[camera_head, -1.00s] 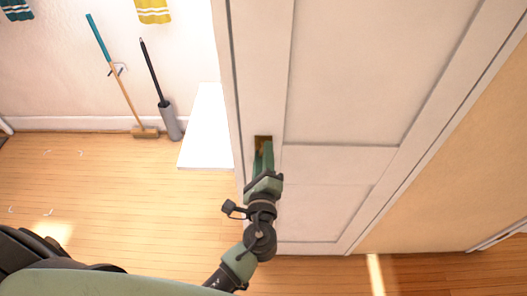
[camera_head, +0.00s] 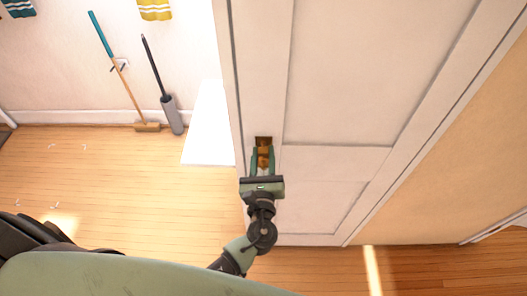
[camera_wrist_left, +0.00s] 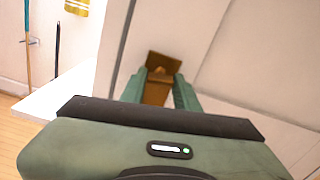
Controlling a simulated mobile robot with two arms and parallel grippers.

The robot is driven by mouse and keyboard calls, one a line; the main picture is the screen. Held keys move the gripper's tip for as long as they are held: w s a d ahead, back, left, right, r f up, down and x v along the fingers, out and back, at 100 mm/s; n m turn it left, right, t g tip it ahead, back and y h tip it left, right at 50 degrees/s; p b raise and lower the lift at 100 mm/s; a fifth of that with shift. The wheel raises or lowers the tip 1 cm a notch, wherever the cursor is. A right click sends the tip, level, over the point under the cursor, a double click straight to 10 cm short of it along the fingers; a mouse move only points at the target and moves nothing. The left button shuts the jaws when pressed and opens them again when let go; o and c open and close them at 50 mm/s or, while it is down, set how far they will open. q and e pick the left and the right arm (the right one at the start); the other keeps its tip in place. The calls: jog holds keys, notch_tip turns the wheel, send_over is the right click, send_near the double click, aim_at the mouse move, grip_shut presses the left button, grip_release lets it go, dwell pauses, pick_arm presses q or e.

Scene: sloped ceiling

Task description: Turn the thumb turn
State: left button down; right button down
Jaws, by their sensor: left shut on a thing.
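The thumb turn (camera_head: 264,152) is a small brass piece on a dark brass plate, set in the left stile of a white panelled door (camera_head: 340,80). My left gripper (camera_head: 263,158) is at the door with its two green fingers on either side of the thumb turn, shut on it. In the left wrist view the brass thumb turn (camera_wrist_left: 157,91) shows between the two fingertips (camera_wrist_left: 160,84), with its plate behind. The fingers hide the sides of the thumb turn. My right gripper is not in view.
A broom (camera_head: 119,80) and a grey brush holder (camera_head: 172,115) stand against the wall at the left. A white panel (camera_head: 209,125) is just left of the door edge.

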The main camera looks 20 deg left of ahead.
pick_arm(q)
jog(key=shift+m, duration=0.7)
jog(key=c, duration=1)
grip_release()
jog(key=shift+c, duration=0.2)
jog(key=b+v, duration=0.2)
jog(key=v, duration=0.5)
jog(key=shift+s, duration=0.4)
jog(key=shift+d, duration=0.1)
